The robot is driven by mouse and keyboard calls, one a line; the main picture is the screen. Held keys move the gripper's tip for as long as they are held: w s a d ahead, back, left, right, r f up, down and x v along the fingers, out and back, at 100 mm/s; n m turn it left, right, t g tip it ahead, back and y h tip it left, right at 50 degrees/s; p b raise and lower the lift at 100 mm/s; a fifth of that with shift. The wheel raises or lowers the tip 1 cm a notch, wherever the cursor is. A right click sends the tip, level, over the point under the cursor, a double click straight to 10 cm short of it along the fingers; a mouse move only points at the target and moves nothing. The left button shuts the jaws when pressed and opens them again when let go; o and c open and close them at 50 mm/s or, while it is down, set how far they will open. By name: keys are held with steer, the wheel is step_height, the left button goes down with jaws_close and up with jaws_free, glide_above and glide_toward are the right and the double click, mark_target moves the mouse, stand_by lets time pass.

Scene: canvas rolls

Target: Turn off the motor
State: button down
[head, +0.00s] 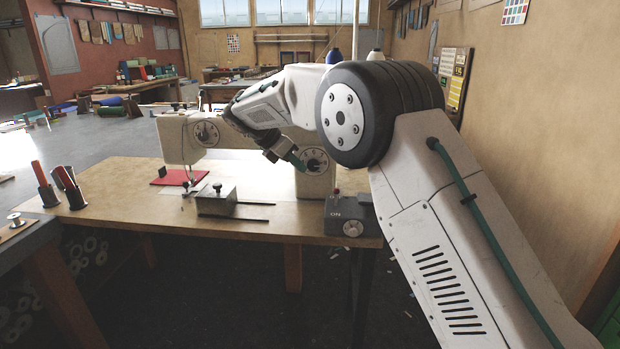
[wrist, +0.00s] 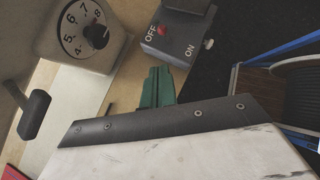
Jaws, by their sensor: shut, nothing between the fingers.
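The motor switch box (head: 343,217) is a dark grey box at the table's front right edge, with an ON label and a round silver knob (head: 352,228) on its front. A small red part (head: 336,191) stands on top. In the wrist view the switch box (wrist: 172,50) shows OFF beside the red part (wrist: 163,30) and ON nearer the silver knob (wrist: 208,43). My gripper (head: 298,163) has green fingers, shut and empty, in front of the sewing machine's dial. In the wrist view my gripper (wrist: 157,85) points toward the box, apart from it.
The white sewing machine (head: 172,140) stands on the wooden table (head: 120,190), its numbered dial (wrist: 85,30) close to my gripper. A metal block with rods (head: 215,201) lies left of the switch box.

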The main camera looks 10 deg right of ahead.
steer(key=shift+w+v, duration=0.2)
steer(key=shift+v, duration=1.2)
steer(key=shift+d+r, duration=0.1)
steer(key=s+f+m+g, duration=0.1)
steer(key=s+f+m, duration=0.2)
steer(key=f+m, duration=0.15)
steer(key=s+d+r+m+y, duration=0.1)
steer(key=s+d+m, duration=0.5)
steer(key=s, duration=1)
steer(key=s+d+r+m+y, duration=0.1)
steer(key=s+d+m+y, duration=0.3)
steer(key=s, duration=1.2)
steer(key=s+d+r+m+y, duration=0.1)
steer(key=s+d+m+y, duration=0.2)
steer(key=s+d+m, duration=0.5)
steer(key=shift+s+d, duration=0.7)
steer(key=shift+s, duration=3.8)
steer(key=shift+r, duration=0.15)
